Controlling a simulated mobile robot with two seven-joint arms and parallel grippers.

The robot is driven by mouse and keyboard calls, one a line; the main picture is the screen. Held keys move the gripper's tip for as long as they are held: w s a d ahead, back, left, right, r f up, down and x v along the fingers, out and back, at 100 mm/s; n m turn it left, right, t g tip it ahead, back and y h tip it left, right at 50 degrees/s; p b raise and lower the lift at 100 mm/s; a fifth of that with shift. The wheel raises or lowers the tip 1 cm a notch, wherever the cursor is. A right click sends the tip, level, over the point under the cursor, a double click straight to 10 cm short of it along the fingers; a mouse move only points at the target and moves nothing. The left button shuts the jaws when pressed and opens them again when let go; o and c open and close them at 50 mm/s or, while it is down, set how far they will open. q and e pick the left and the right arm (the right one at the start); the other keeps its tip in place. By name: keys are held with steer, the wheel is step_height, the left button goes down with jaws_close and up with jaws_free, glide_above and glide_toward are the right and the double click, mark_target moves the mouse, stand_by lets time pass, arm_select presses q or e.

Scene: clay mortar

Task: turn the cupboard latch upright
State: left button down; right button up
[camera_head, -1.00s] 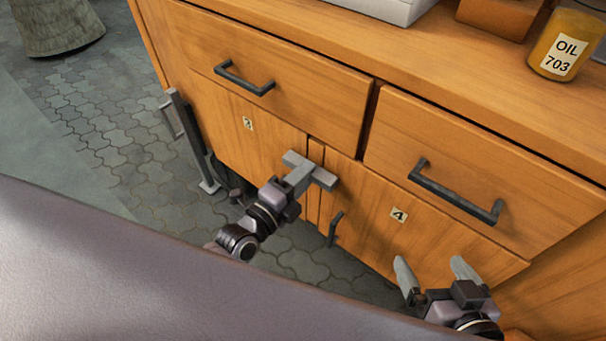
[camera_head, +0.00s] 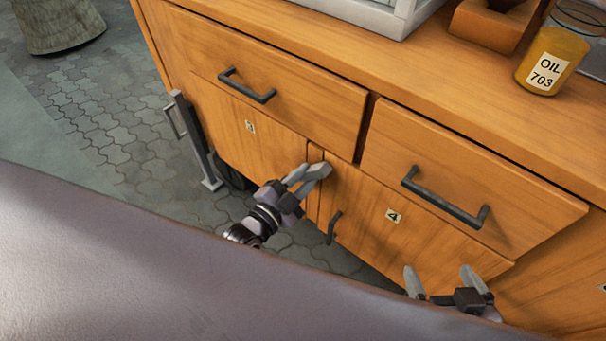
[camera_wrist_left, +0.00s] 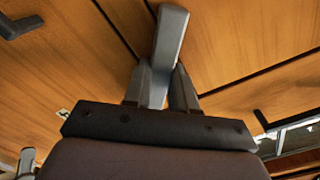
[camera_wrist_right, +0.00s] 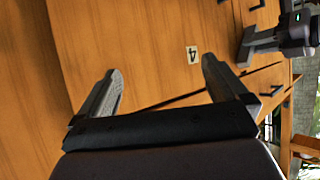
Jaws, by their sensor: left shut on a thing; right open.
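The cupboard latch (camera_head: 318,171) is a grey bar on the front of the wooden cupboard, near the seam between door 3 and door 4. My left gripper (camera_head: 299,180) is shut on it. In the left wrist view the latch (camera_wrist_left: 171,40) sticks up from between the two fingers (camera_wrist_left: 158,88), and its lower part is partly hidden by them. The bar looks slanted to the door edges; its exact angle is hard to tell. My right gripper (camera_head: 441,281) is open and empty in front of door 4, and it also shows in the right wrist view (camera_wrist_right: 162,85).
Dark drawer handles (camera_head: 245,85) and (camera_head: 444,198) stick out above the doors. A small door handle (camera_head: 334,228) is just right of and below the latch. A grey upright post (camera_head: 195,140) stands at the cupboard's left. An oil jar (camera_head: 551,52) stands on top.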

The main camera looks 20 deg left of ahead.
arm_select(q)
steer(key=n, duration=0.3)
steer(key=shift+w+r+n+p, duration=0.1)
steer(key=shift+n+p, duration=0.25)
steer(key=shift+n, duration=2.15)
arm_select(e)
steer(key=shift+s+d+f, duration=0.3)
steer(key=shift+d, duration=0.05)
arm_select(q)
steer(key=c, duration=0.9)
jaws_free()
arm_select(e)
steer(key=shift+w+r, duration=0.1)
